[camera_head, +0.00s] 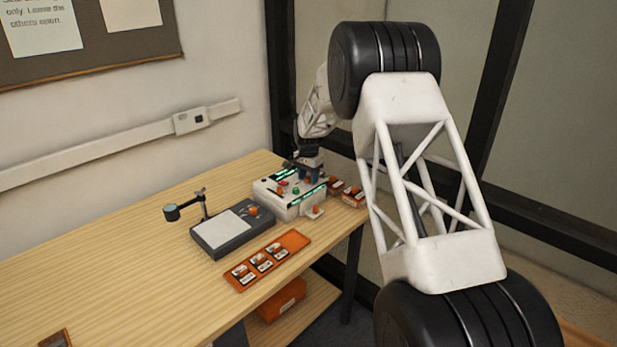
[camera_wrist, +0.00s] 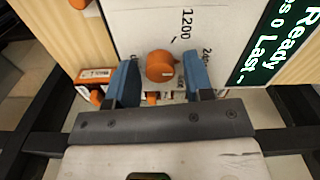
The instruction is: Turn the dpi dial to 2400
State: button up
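The dpi dial (camera_wrist: 161,66) is an orange knob on a white panel in the wrist view. A label "1200" stands above it, and a partly covered label starting "24" is to its right. My gripper (camera_wrist: 160,72) has its two blue fingers apart, one on each side of the dial, with gaps visible. I cannot tell which label the dial points to. In the head view my gripper (camera_head: 310,172) is over the white scanner unit (camera_head: 292,205), and the dial cannot be made out there.
A green-lit display (camera_wrist: 275,45) reading "Ready" is at the right of the panel. A grey device with a lamp arm (camera_head: 232,233) and an orange tray (camera_head: 268,262) with several small boxes stand nearby. Small orange boxes (camera_head: 352,196) sit right of the scanner. The table's left is mostly clear.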

aim_at(309, 178)
jog(key=shift+o, duration=0.4)
jog(key=shift+r, duration=0.15)
jog(key=shift+r, duration=3.75)
jog(key=shift+r, duration=0.1)
